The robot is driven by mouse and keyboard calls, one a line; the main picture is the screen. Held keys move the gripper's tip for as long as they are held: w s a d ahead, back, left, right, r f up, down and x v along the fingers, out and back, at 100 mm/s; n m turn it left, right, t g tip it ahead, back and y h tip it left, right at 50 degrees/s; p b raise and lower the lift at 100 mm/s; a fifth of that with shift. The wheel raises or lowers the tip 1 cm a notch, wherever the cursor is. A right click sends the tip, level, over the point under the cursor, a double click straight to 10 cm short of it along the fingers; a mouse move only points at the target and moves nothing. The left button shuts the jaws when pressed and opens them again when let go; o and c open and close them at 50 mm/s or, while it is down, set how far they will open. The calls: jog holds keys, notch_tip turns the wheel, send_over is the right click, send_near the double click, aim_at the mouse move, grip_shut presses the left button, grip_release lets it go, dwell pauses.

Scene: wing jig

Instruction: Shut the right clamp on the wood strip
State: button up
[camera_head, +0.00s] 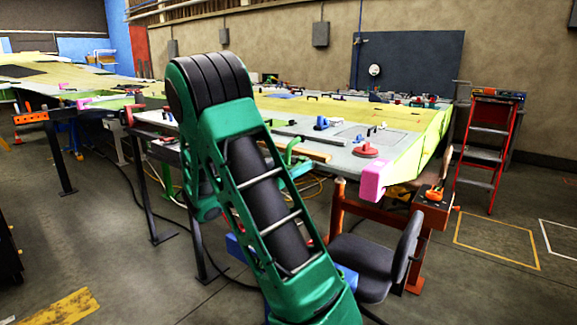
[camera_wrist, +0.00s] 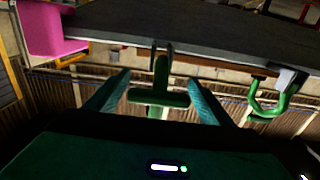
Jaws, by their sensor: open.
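A green clamp with a T-shaped handle (camera_wrist: 160,97) stands between my gripper's two teal fingers in the wrist view. It is on the side nearer the pink block, so it appears to be the right clamp. The fingers of my gripper (camera_wrist: 156,98) are spread to either side of the handle, apart from it as far as I can tell. A second green clamp (camera_wrist: 268,100) hangs further right. The brown wood strip (camera_wrist: 220,64) runs along the table edge. In the head view a green clamp (camera_head: 293,149) sits by the strip (camera_head: 312,153); my arm hides much there.
The pink block (camera_wrist: 58,28) is at the table corner, also in the head view (camera_head: 373,181). The large jig table (camera_head: 340,135) carries several small tools. A chair (camera_head: 375,255) and an orange-red stand (camera_head: 425,215) are below the corner. A red ladder (camera_head: 490,150) stands right.

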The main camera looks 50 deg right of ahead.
jog(key=c, duration=1.5)
jog(key=shift+r, duration=0.1)
